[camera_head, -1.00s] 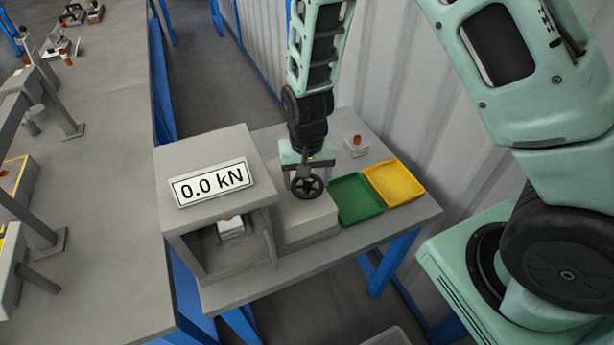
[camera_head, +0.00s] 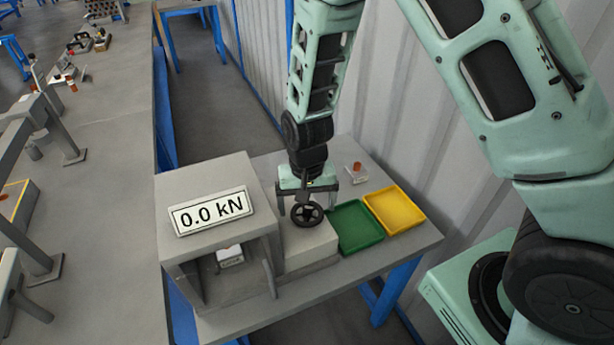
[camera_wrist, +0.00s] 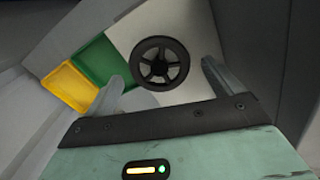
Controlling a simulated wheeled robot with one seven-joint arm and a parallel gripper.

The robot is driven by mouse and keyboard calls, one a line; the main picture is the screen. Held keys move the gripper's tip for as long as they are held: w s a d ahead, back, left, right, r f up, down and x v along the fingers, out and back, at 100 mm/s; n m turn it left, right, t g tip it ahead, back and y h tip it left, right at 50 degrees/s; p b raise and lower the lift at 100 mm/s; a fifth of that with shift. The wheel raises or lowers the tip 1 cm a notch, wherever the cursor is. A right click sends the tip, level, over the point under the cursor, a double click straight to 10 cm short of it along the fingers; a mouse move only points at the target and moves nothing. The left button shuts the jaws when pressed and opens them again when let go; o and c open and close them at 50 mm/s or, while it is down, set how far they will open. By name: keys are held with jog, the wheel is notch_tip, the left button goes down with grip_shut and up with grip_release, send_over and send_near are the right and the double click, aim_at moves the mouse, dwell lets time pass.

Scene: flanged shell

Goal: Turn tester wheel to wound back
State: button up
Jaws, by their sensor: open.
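The tester (camera_head: 215,180) is a grey box on a small table, with a panel reading "0.0 kN" (camera_head: 212,211). Its black spoked wheel (camera_head: 307,214) sits on the grey block at the tester's right side. My gripper (camera_head: 308,208) is open just behind and above the wheel, its two fingers spread to either side. In the wrist view the wheel (camera_wrist: 160,63) shows whole beyond the open fingers, and I see no finger touching it. A small white piece (camera_head: 230,255) lies inside the tester's opening.
A green tray (camera_head: 335,229) and a yellow tray (camera_head: 413,222) stand right of the wheel. A small white block with an orange top (camera_head: 356,172) stands behind them. A corrugated wall (camera_head: 375,130) rises behind the table. A long grey bench (camera_head: 110,200) is at left.

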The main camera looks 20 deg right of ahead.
aim_at(307, 211)
notch_tip(307, 211, up, 17)
jog(key=shift+f+b, duration=0.2)
jog(key=shift+b, duration=0.2)
jog(key=s+a+r+n, duration=0.1)
jog(key=s+a+n, duration=0.2)
jog(key=s, duration=0.7)
jog(key=s+a+r+n, duration=0.1)
jog(key=s+a+n, duration=0.2)
jog(key=s+n, duration=0.5)
jog(key=s, duration=0.2)
jog(key=shift+s+y, duration=0.3)
jog(key=shift+s, duration=0.05)
